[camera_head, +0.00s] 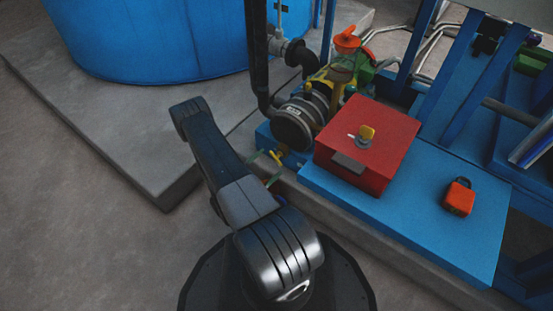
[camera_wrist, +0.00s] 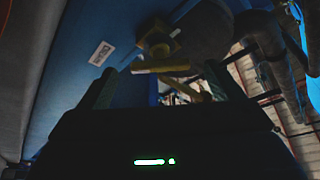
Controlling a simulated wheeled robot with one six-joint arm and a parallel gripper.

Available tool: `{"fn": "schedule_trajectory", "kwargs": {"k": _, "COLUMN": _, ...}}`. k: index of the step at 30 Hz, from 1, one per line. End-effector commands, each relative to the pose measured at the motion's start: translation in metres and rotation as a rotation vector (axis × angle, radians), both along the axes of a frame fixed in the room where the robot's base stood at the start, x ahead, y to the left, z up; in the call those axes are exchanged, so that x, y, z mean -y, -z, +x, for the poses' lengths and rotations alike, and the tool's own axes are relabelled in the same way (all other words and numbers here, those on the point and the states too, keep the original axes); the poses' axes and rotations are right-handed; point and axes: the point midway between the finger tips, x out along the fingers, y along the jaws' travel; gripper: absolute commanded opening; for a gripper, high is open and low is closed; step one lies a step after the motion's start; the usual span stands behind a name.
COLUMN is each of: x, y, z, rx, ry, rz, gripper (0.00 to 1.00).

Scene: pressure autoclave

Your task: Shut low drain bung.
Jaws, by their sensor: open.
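A yellow handle, likely the low drain bung's (camera_head: 279,156), shows low in front of the pump in the head view. In the wrist view the yellow handle (camera_wrist: 160,66) is a bar across a squarish yellow fitting on a blue surface. My gripper (camera_head: 263,168) is at the pump's foot, partly hidden behind my arm. In the wrist view my gripper (camera_wrist: 158,72) is open, with one finger on each side of the handle's line. I see no contact with the handle. Whether the bung is open or shut cannot be told.
A pump (camera_head: 293,128) with dark pipes stands just beyond my gripper. A red box (camera_head: 385,145) with a yellow-topped knob and an orange-red padlock (camera_head: 459,197) sit on the blue platform (camera_head: 400,220). A blue tank (camera_head: 160,35) stands at upper left. Floor at left is clear.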

Motion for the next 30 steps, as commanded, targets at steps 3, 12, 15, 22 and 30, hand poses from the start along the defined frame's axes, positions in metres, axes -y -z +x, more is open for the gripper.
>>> {"fn": "schedule_trajectory", "kwargs": {"k": 3, "x": 0.014, "y": -0.003, "z": 0.009, "rx": 0.001, "ry": 0.005, "rz": 0.000, "gripper": 0.87}}
{"fn": "schedule_trajectory", "kwargs": {"k": 12, "x": 0.033, "y": -0.012, "z": 0.025, "rx": 0.000, "ry": 0.002, "rz": -0.001, "gripper": 0.87}}
{"fn": "schedule_trajectory", "kwargs": {"k": 15, "x": 0.035, "y": -0.013, "z": 0.027, "rx": 0.000, "ry": 0.000, "rz": 0.000, "gripper": 0.87}}
{"fn": "schedule_trajectory", "kwargs": {"k": 22, "x": 0.035, "y": -0.013, "z": 0.028, "rx": 0.000, "ry": -0.001, "rz": -0.001, "gripper": 0.87}}
{"fn": "schedule_trajectory", "kwargs": {"k": 30, "x": 0.035, "y": -0.013, "z": 0.028, "rx": 0.000, "ry": 0.000, "rz": 0.000, "gripper": 0.44}}
